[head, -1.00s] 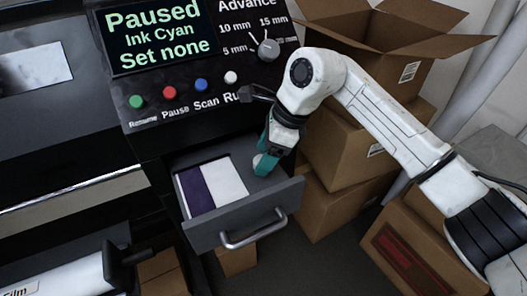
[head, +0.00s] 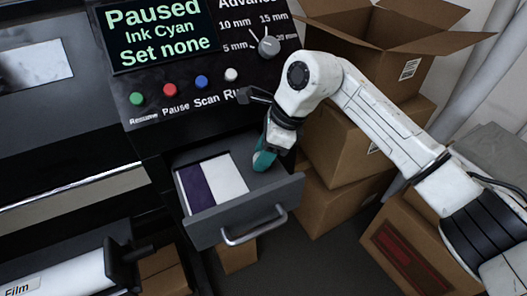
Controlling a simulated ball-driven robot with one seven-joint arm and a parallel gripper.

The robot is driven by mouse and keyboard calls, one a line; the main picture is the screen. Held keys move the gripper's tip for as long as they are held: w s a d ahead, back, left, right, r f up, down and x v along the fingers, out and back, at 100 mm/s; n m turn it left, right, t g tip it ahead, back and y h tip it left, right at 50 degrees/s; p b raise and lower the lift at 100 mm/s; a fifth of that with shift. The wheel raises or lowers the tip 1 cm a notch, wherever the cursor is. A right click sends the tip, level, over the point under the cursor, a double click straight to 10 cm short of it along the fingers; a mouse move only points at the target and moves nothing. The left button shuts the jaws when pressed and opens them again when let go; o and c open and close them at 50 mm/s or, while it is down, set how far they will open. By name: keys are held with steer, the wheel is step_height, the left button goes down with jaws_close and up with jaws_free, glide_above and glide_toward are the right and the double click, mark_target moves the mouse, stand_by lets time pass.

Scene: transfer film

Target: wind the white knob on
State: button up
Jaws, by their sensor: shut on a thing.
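My gripper (head: 263,162) reaches down into the right part of the open drawer (head: 232,228), under the control panel. Its teal fingers are shut on the white knob there. The fingers now cover the knob, so its turn cannot be read. The drawer also holds a dark purple strip (head: 196,188) and a white strip (head: 226,178), side by side, left of my gripper. The screen (head: 155,35) reads "Paused", "Ink Cyan", "Set none".
The panel has green, red, blue and white buttons and a grey Advance dial (head: 269,47) above my wrist. Stacked cardboard boxes (head: 345,140) stand close on the right, beneath my arm. A film roll (head: 60,283) lies at lower left.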

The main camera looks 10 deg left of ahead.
steer(key=shift+c, duration=0.2)
steer(key=m+t, duration=0.1)
steer(key=m, duration=0.2)
steer(key=shift+m+t, duration=0.3)
steer(key=shift+m, duration=0.1)
steer(key=m, duration=0.2)
steer(key=m+t+h+b, duration=0.1)
steer(key=m, duration=0.1)
steer(key=shift+m+t, duration=0.3)
steer(key=shift+m, duration=0.1)
steer(key=o, duration=1.1)
steer(key=shift+s, duration=0.1)
steer(key=shift+c, duration=0.2)
steer(key=b+v, duration=0.2)
steer(key=v, duration=0.9)
steer(key=shift+a, duration=0.15)
